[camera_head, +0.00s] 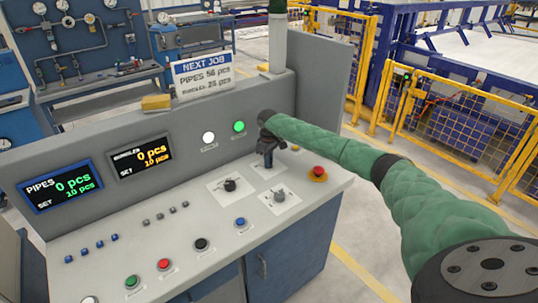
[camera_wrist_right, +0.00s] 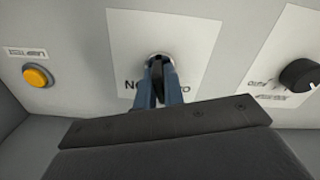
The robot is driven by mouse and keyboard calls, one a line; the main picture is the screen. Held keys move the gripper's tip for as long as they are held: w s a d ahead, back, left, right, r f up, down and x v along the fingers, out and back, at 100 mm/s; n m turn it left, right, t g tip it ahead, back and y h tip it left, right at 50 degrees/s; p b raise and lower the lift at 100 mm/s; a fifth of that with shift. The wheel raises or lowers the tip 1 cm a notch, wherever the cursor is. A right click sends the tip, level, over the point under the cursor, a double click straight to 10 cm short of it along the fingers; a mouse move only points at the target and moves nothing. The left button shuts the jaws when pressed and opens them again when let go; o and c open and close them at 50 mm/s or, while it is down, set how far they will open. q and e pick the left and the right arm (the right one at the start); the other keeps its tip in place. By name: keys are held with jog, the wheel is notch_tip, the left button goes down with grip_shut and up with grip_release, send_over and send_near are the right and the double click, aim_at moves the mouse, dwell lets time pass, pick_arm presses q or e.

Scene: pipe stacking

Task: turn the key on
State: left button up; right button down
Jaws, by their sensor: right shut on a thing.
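My right gripper (camera_head: 267,161) comes down onto the grey control console from the upper right. In the right wrist view its blue-grey fingers (camera_wrist_right: 160,92) are shut on a dark key (camera_wrist_right: 158,72). The key stands in a round metal switch on a white label plate (camera_wrist_right: 195,38). The fingers hide part of the plate's lettering, and I cannot tell which setting the key points at. In the head view my arm and gripper largely cover the key. My left gripper is not in view.
A black rotary knob (camera_head: 230,185) and a grey one (camera_head: 279,196) sit in front of the gripper. A red mushroom button (camera_head: 319,171) is to the right. An orange button (camera_wrist_right: 37,76) shows in the wrist view. The console's upright panel (camera_head: 215,118) stands close behind.

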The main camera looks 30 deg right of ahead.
jog(key=shift+r+m+p, duration=0.1)
jog(key=shift+m+p, duration=0.6)
jog(key=shift+m+p, duration=0.6)
jog(key=shift+p, duration=0.2)
jog(key=shift+m+p, duration=1)
jog(key=shift+p, duration=0.05)
jog(key=shift+m, duration=0.3)
